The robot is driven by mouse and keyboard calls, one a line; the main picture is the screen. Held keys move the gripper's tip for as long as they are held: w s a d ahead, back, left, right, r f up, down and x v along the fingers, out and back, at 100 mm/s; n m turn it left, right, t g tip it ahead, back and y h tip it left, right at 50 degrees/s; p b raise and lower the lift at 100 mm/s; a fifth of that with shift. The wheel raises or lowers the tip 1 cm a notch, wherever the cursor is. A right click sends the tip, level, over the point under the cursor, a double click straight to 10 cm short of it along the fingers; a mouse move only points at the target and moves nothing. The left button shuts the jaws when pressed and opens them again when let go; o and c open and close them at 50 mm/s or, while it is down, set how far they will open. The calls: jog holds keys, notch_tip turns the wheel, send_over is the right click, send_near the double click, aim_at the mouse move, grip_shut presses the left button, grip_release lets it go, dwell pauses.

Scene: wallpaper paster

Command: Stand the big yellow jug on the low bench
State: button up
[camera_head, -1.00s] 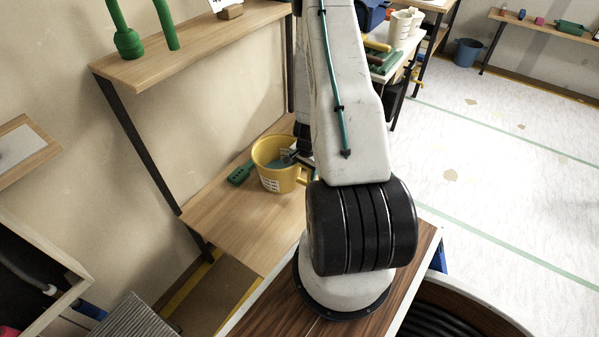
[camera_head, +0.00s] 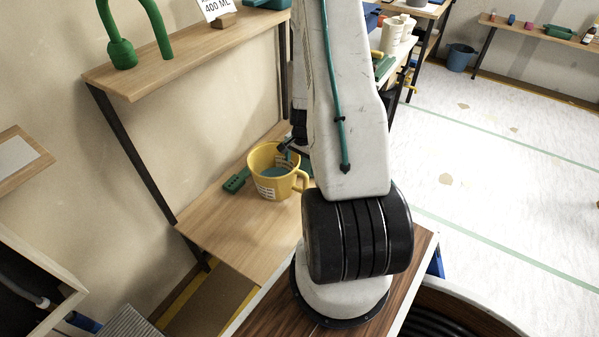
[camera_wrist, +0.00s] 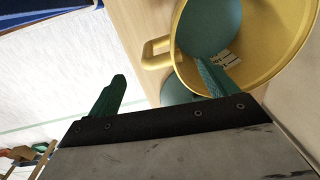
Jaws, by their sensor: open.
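The big yellow jug (camera_head: 268,187) stands upright on the low bench (camera_head: 228,222), its handle (camera_head: 301,182) toward the right. Something blue-grey, like liquid, shows inside it, and a pale label is on its side. The wrist view shows the jug (camera_wrist: 285,50) close up, with its handle (camera_wrist: 153,50) just past my fingertips. My gripper (camera_wrist: 160,70) is open. One green finger overlaps the jug's wall, and the other is left of the handle; contact cannot be told. In the head view my gripper (camera_head: 286,147) is at the jug's far rim, partly hidden by my arm.
A green object (camera_head: 236,180) lies on the bench left of the jug. A wooden shelf (camera_head: 150,75) above holds a green bent tube and a "400 ML" card (camera_head: 214,8). The bench's front left part is bare. Open floor lies right.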

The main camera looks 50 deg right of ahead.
notch_tip(320, 180, up, 3)
jog(key=shift+r, duration=0.1)
jog(key=w+a+r+n, duration=0.2)
jog(key=a+r+n, duration=0.2)
jog(key=a+r, duration=0.6)
jog(key=w+a+r+n, duration=0.2)
jog(key=a+r+n, duration=0.35)
jog(key=r, duration=0.85)
jog(key=s+a+r+n, duration=0.3)
jog(key=s+a+r, duration=0.6)
jog(key=a, duration=0.4)
jog(key=s+a+r+n, duration=0.5)
jog(key=s, duration=0.5)
jog(key=shift+a+r+t, duration=0.3)
jog(key=shift+a+r, duration=0.05)
